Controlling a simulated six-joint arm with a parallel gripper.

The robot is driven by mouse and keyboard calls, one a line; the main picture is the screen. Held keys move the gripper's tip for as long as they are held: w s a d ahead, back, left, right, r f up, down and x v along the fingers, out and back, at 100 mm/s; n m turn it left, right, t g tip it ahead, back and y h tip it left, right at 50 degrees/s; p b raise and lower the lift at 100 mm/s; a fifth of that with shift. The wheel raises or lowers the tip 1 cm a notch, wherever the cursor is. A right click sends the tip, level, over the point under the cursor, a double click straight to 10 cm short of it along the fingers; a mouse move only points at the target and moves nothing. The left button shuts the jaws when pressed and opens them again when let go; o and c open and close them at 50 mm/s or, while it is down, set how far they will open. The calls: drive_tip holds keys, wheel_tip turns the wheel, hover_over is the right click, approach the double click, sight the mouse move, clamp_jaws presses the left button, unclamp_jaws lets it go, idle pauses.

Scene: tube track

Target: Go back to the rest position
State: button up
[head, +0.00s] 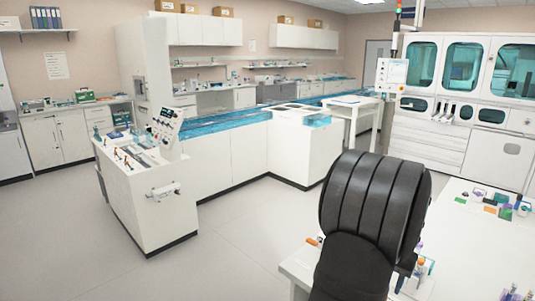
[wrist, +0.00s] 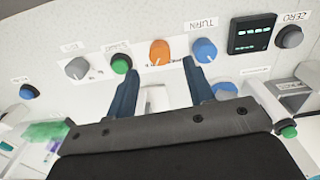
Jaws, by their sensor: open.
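In the wrist view my gripper (wrist: 159,74) is open, its two dark blue fingers apart with nothing held between them. The fingertips point at a pale control panel (wrist: 205,22). An orange knob (wrist: 159,52) shows just beyond the gap between the tips. A blue knob (wrist: 204,50) labelled TURN is by the right fingertip, and a green button (wrist: 121,64) is by the left one. Whether the tips touch the panel, I cannot tell. In the head view my black arm fills the lower right and the gripper is hidden.
The panel also has a dark display (wrist: 252,36) and a grey ZERO knob (wrist: 289,37). In the head view a white table (head: 480,240) with small coloured items stands at the right. A white console (head: 150,195) stands at the left, with open floor (head: 225,255) between.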

wheel_tip(320, 180, up, 12)
wheel_tip(320, 180, down, 17)
drive_tip(key=shift+f, duration=0.2)
drive_tip(key=shift+r+n, duration=0.25)
drive_tip(key=shift+n, duration=0.15)
drive_tip(key=n, duration=1.3)
idle(0.3)
